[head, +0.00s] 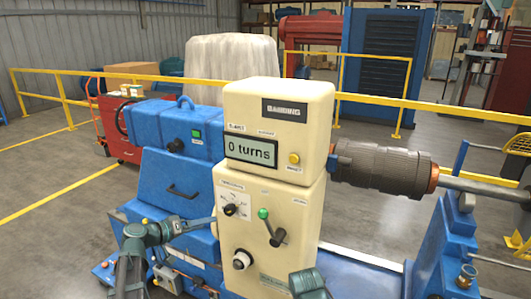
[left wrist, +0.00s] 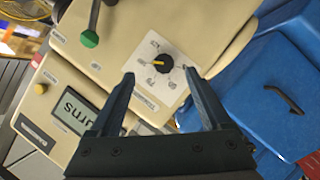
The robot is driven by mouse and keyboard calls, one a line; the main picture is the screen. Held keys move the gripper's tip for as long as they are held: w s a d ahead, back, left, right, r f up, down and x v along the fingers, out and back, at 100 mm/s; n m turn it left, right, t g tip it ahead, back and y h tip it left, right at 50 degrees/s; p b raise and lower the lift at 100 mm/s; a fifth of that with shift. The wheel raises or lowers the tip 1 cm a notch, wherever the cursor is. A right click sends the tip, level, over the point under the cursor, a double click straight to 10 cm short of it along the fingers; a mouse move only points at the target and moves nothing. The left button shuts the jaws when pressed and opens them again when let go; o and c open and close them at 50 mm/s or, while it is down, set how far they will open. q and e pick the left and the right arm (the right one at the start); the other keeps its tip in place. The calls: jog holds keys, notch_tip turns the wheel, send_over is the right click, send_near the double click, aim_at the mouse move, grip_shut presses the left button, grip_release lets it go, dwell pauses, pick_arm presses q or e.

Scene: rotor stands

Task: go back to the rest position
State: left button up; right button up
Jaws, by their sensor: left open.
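My left gripper (head: 205,221) reaches in from the lower left in the head view, its tips close to the left edge of the cream control cabinet (head: 262,235). In the left wrist view its two fingers (left wrist: 158,75) are spread apart with nothing between them. The black selector dial (left wrist: 162,61) with a yellow pointer shows just beyond the tips; it also shows in the head view (head: 231,210). I cannot tell the exact gap to the panel. A piece of my right arm shows at the bottom edge of the head view; its gripper is out of sight.
The cabinet carries a green-knobbed lever (head: 269,226) and a display (head: 251,149) reading "0 turns". Blue machine housing (head: 180,185) lies left of it. A wound rotor (head: 385,168) on a shaft sits at right above a blue stand (head: 447,250). Yellow rails (head: 360,99) run behind.

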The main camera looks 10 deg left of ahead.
pick_arm(q)
jog(key=s+d+f+m+g+b, duration=0.1)
jog(key=s+d+f+g, duration=0.1)
jog(key=s+d+f, duration=0.3)
jog(key=s+d+f+m+g+y+b, duration=0.1)
jog(key=s+d+f+g, duration=0.15)
jog(key=d, duration=0.45)
jog(key=s+d+f+m+g+b, duration=0.1)
jog(key=s+d+f+g, duration=0.15)
jog(key=d+f, duration=0.3)
jog(key=s+d+f+m+g+y+b, duration=0.1)
jog(key=s+d+f+g+y, duration=0.1)
jog(key=s, duration=0.5)
jog(key=s+d+f+m+g+y+b, duration=0.1)
jog(key=s+d+f+g+y, duration=0.1)
jog(key=s+f+y, duration=0.3)
jog(key=s+d+y, duration=0.1)
jog(key=s+y, duration=0.1)
jog(key=s, duration=0.1)
jog(key=shift+s+d+f+g+b, duration=0.15)
jog(key=shift+f+g+b, duration=0.15)
